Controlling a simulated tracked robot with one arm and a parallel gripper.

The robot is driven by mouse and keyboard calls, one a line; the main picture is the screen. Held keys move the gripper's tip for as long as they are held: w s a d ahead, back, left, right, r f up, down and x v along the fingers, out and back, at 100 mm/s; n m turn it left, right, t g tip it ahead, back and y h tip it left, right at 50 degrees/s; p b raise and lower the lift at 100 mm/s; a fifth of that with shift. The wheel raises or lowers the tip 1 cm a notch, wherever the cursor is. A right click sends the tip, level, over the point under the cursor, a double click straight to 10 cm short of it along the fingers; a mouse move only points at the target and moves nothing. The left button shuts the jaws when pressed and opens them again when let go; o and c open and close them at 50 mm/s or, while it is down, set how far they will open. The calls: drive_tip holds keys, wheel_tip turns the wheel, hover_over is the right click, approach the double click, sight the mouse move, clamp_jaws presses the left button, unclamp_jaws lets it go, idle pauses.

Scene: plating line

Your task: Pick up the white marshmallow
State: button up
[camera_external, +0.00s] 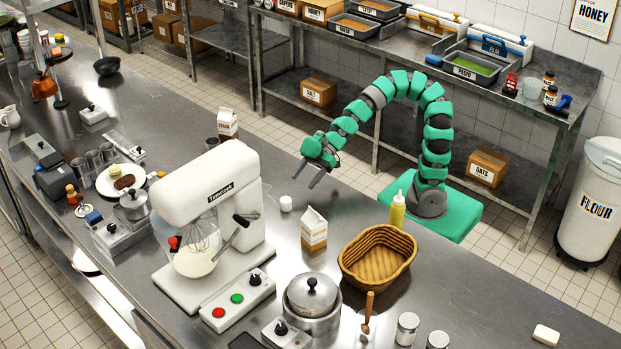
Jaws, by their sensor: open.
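The white marshmallow (286,203) is a small pale cylinder standing on the steel counter, between the white stand mixer and a small carton. My gripper (307,179) hangs above the counter's far edge, to the right of the marshmallow and a little higher in the picture. Its two fingers are apart with nothing between them, and they point down and to the left. A clear gap shows between the fingertips and the marshmallow. Nothing hides the marshmallow.
The stand mixer (222,210) stands left of the marshmallow. A carton (314,230), a wicker basket (378,262) and a yellow bottle (397,212) stand to its right. Another carton (227,125) is farther back. A lidded pot (312,300) sits nearer the camera.

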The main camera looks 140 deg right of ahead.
sight(289, 198)
drive_tip(key=shift+d+b+x, duration=0.15)
drive_tip(key=shift+b+x, duration=0.15)
drive_tip(key=shift+x, duration=2.05)
drive_tip(key=shift+d+b+x, duration=0.15)
drive_tip(key=shift+b+x, duration=0.15)
drive_tip(key=shift+x, duration=2.1)
drive_tip(key=shift+c, duration=0.3)
drive_tip(key=c, duration=0.7)
